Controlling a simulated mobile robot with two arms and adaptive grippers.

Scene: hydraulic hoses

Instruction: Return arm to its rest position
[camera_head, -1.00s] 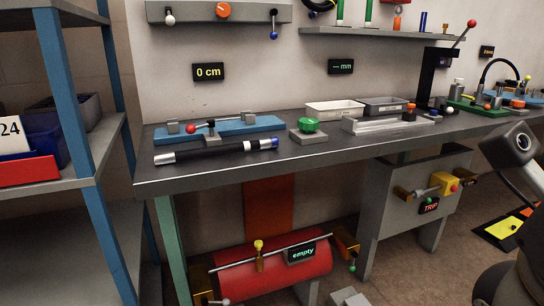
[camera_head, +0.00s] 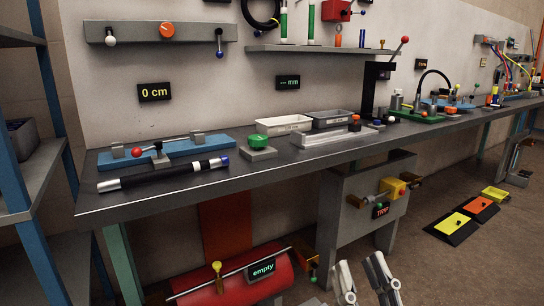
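My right gripper (camera_head: 360,268) shows at the bottom edge, right of centre. Its two pale fingers point up and stand apart, with nothing between them. It is in front of the bench, low over the floor, near the grey stand under the bench. The rest of that arm is below the picture. My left gripper is not in view. A black hose with a silver end (camera_head: 165,174) lies on the workbench (camera_head: 240,180), in front of a blue fixture (camera_head: 180,148) with a red-knobbed lever.
A grey stand (camera_head: 345,215) with a yellow box and TRIP display is under the bench. A red cylinder (camera_head: 270,285) marked "empty" lies low at left. Blue-posted shelves (camera_head: 60,180) stand at left. Black pads with yellow and orange tops (camera_head: 465,219) lie on the floor at right.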

